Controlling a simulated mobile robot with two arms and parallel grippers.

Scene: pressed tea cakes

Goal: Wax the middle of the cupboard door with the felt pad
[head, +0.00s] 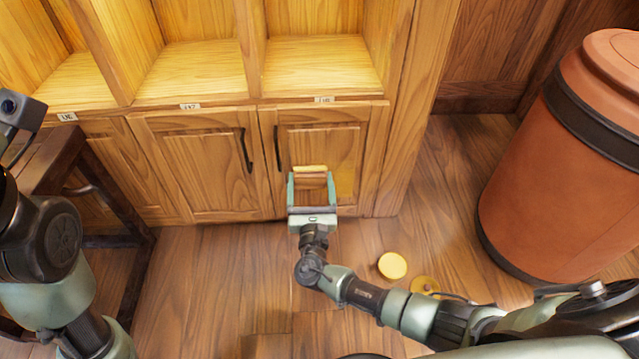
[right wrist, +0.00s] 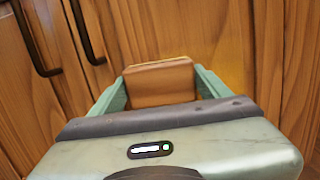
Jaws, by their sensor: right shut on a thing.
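The felt pad (head: 310,169) is a tan-brown block with a paler front edge. My right gripper (head: 311,178) is shut on it, with one green finger on each side. The right wrist view shows the pad (right wrist: 160,82) between the fingers (right wrist: 160,88) too. The pad is in front of the right-hand cupboard door (head: 345,150), near the middle of its panel; I cannot tell whether it touches the wood. A paler yellow area of the door (right wrist: 215,45) shows behind the pad; I cannot tell whether it is wax or light.
An open round yellow tin (head: 392,265) and a yellow lid-like disc (head: 425,285) are on the floor beside my right forearm. A large orange-brown barrel (head: 560,160) stands at right. A dark wooden table (head: 60,150) is at left. Open lit shelves (head: 320,65) are above the doors.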

